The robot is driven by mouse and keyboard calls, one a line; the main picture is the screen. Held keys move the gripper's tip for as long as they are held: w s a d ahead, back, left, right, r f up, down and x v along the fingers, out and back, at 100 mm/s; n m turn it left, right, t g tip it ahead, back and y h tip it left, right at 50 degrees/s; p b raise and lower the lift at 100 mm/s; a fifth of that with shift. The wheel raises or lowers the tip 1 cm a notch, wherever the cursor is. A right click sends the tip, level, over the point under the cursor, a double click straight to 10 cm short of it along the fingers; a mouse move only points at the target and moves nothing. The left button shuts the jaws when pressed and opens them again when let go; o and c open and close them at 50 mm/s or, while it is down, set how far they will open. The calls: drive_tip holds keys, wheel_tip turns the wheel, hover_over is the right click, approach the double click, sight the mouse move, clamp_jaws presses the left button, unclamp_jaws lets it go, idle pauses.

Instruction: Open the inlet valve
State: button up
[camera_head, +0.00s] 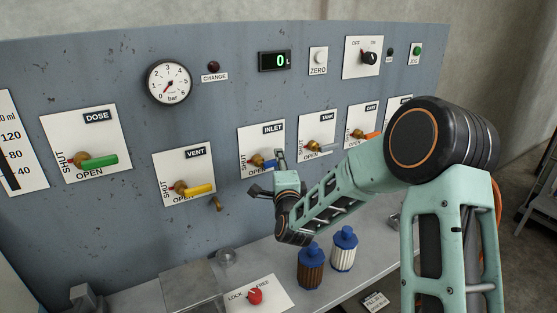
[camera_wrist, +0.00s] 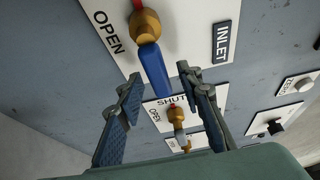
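The inlet valve shows in the head view as a brass body with a blue handle (camera_head: 268,163) on a white plate (camera_head: 246,138) marked INLET, SHUT and OPEN. The handle points right, with SHUT at the plate's left and OPEN at its bottom. In the wrist view the blue handle (camera_wrist: 153,70) hangs down from its brass body (camera_wrist: 146,22). My gripper (camera_wrist: 160,80) is open, with a finger on each side of the handle's free end. I see gaps on both sides; depth is hard to judge. My gripper (camera_head: 270,171) partly covers the plate in the head view.
The yellow vent handle (camera_head: 200,189) is left of the inlet plate; the tank valve (camera_head: 319,146) is close on the right. Below, a brown bottle (camera_head: 311,268) and a white bottle (camera_head: 343,250) stand on the shelf. The display (camera_head: 275,61) reads 0.

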drive_tip(key=shift+w+a, duration=0.15)
drive_tip(key=shift+w, duration=0.4)
drive_tip(key=shift+c, duration=0.6)
clamp_jaws()
